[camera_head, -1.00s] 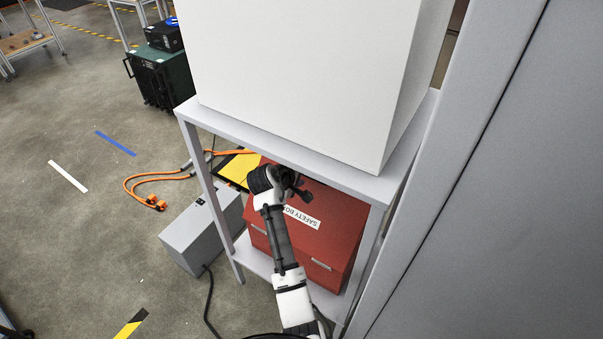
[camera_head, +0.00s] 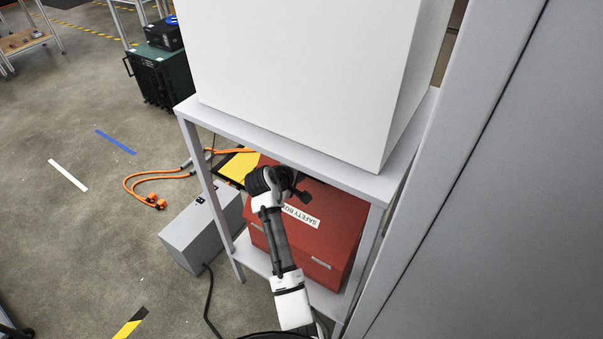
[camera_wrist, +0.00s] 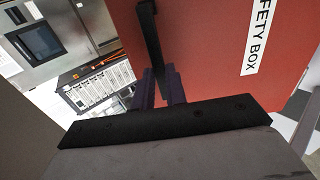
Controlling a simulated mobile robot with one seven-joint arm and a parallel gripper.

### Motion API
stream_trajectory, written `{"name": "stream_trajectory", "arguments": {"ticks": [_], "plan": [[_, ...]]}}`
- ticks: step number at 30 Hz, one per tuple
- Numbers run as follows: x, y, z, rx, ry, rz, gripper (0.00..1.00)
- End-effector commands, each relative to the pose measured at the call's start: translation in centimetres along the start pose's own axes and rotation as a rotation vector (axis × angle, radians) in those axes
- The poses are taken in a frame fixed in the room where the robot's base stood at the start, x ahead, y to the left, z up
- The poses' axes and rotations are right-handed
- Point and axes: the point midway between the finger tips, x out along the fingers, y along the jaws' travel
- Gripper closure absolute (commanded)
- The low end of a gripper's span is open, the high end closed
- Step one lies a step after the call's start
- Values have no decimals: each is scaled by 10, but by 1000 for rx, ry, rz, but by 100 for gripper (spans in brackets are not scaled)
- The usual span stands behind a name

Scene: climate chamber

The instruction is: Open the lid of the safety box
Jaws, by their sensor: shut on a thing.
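The red safety box (camera_head: 335,235) sits on the lower shelf of a grey stand, below a white block. Its white "SAFETY BOX" label (camera_head: 301,217) and a silver latch (camera_head: 320,263) show in the head view. In the wrist view, the red labelled panel (camera_wrist: 205,50) fills the upper middle, with a black handle (camera_wrist: 149,40) along its left edge. My gripper (camera_wrist: 163,82) has its two dark fingers shut on this handle. In the head view, my wrist hides part of the box, and I cannot tell whether the lid is lifted.
The grey stand (camera_head: 290,150) has its top board close above my wrist, carrying the large white block (camera_head: 300,70). A grey box (camera_head: 200,235) and orange cables (camera_head: 140,187) lie on the floor at left. A tall grey panel (camera_head: 500,200) closes off the right.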

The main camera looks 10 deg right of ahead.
Motion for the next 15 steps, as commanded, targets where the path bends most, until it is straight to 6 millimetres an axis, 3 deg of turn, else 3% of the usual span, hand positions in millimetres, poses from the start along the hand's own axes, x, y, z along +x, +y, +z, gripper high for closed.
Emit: {"name": "stream_trajectory", "arguments": {"ticks": [15], "plan": [[-91, -56, -2, -2, 5, 335, 100]]}}
